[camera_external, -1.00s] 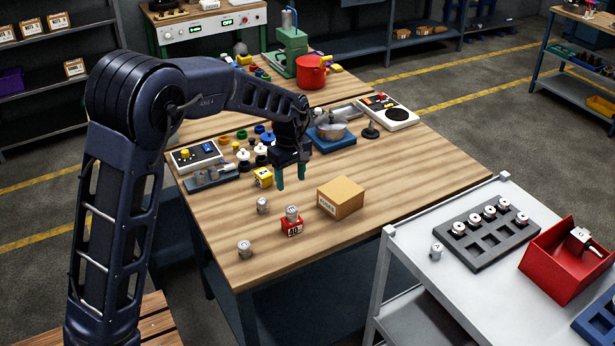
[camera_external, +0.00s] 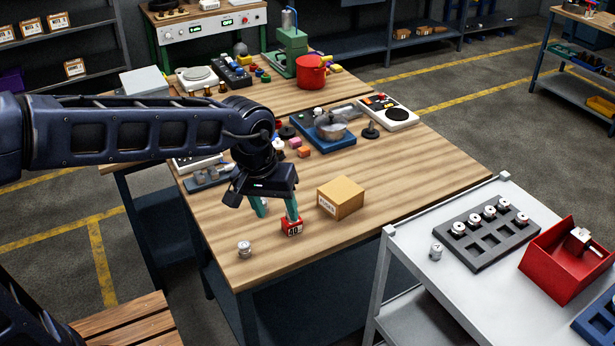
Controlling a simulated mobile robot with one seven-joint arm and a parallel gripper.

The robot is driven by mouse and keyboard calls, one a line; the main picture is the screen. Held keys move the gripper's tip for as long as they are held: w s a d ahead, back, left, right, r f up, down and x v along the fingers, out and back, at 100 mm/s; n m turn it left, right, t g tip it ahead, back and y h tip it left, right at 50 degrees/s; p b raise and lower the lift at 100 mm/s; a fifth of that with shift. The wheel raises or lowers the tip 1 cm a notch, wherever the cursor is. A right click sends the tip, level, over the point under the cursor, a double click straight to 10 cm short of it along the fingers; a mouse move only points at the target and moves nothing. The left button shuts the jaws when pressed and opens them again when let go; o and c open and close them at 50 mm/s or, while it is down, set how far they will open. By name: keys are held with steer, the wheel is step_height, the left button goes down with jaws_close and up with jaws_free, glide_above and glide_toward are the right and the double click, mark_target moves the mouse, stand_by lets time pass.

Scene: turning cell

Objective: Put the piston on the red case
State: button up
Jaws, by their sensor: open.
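The red case (camera_external: 292,228) with a white-marked front sits on the wooden table, left of a cardboard box. My gripper (camera_external: 275,212) is open, pointing down, its two green fingers spread. The right finger is in front of or just above the red case and hides what stands on its top; contact cannot be told. A grey piston (camera_external: 264,203) is mostly hidden behind the gripper, near the left finger. Another grey piston (camera_external: 245,249) stands upright on the table, left of the red case and nearer the front edge.
The cardboard box (camera_external: 341,197) stands just right of my gripper. A white cart (camera_external: 405,270) at the right bears one more piston (camera_external: 436,252), a dark tray (camera_external: 487,243) with several pistons, and a red bin (camera_external: 566,262). The table's front is mostly clear.

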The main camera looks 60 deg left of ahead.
steer(key=s+d+m+t, duration=0.1)
steer(key=s+d+m, duration=0.3)
steer(key=s, duration=0.5)
steer(key=s+d+f+m+t, duration=0.1)
steer(key=s+d+m, duration=0.4)
steer(key=s+d, duration=0.2)
steer(key=shift+s+f, duration=0.15)
steer(key=shift+s, duration=1.05)
